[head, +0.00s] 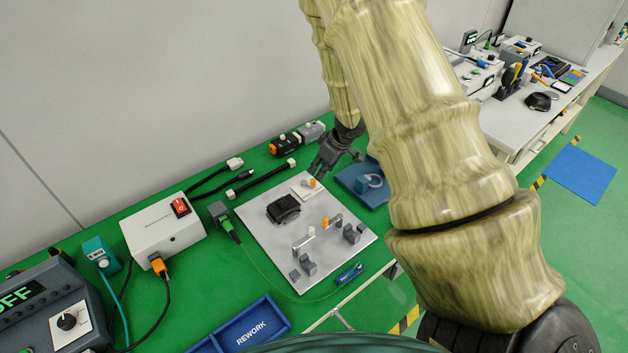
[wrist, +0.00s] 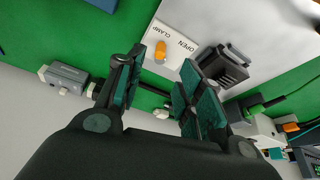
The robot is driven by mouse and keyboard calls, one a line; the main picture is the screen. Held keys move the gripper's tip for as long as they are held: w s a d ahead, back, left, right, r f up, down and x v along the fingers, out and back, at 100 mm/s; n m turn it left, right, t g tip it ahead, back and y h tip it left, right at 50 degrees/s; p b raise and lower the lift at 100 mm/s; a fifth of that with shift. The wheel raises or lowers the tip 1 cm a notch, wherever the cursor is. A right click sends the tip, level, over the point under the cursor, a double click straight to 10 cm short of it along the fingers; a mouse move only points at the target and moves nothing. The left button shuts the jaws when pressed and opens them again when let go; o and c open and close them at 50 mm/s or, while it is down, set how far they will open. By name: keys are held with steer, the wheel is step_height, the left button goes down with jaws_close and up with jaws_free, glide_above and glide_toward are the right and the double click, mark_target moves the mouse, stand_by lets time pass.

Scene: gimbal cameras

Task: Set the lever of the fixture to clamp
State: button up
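The fixture is a light grey plate (head: 268,232) on the green bench. At its back corner is a white label (wrist: 183,38) reading CLAMP and OPEN, with a small orange lever (wrist: 160,52) beside the words. The lever also shows in the head view (head: 312,183). I cannot tell clearly which word it points to. My gripper (head: 324,166) is over the back edge of the plate, close to the lever. In the wrist view, its fingers (wrist: 161,65) are spread apart and empty, with the lever showing between and beyond the tips.
A black block (head: 284,208) sits on the plate near the label. Toggle clamps (head: 308,266) stand nearer the front. A blue tray (head: 362,184) is right of the plate, a white power box (head: 160,232) left. Black connectors (head: 285,143) lie behind.

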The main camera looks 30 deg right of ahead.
mark_target(314, 180)
steer(key=shift+p+x, duration=0.65)
steer(key=shift+x, duration=3.6)
